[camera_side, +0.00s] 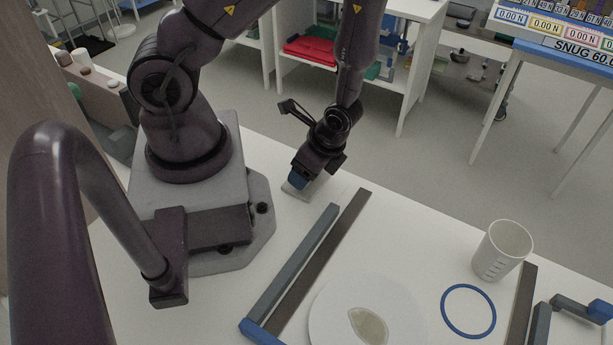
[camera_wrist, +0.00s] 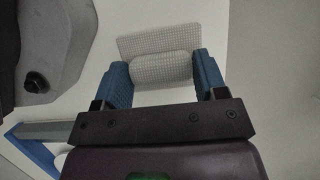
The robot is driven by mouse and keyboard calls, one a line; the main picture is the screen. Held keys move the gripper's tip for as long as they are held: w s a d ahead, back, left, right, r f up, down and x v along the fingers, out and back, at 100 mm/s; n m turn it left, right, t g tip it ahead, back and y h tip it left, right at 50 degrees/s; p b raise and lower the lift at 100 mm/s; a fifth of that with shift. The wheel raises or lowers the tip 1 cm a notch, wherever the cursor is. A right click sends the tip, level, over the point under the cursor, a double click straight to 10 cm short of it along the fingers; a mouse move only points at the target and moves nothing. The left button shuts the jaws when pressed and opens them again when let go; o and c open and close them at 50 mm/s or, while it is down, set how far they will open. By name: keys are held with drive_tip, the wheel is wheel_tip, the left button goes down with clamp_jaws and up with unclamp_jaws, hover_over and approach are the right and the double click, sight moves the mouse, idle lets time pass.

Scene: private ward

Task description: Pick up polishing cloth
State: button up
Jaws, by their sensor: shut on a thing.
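The polishing cloth (camera_wrist: 159,45) is pale with a fine grid pattern. In the wrist view it has a flat part and a rolled or bunched part that lies between my two blue fingers. My gripper (camera_wrist: 161,76) is shut on the bunched part. In the side view my gripper (camera_side: 297,182) points down at the table's far edge, beside my base. A small pale piece of the cloth (camera_side: 290,190) shows below the fingertips there. The rest of it is hidden by the gripper. I cannot tell whether the cloth touches the table.
A frame of dark and grey bars (camera_side: 300,262) with a blue corner lies to the right of my gripper. A white plate (camera_side: 330,300), a blue ring (camera_side: 444,311) and a white measuring cup (camera_side: 502,250) are further right. The table edge is close to my gripper.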

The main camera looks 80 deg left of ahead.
drive_tip(key=shift+r, duration=0.1)
wheel_tip(320, 180, up, 10)
idle(0.7)
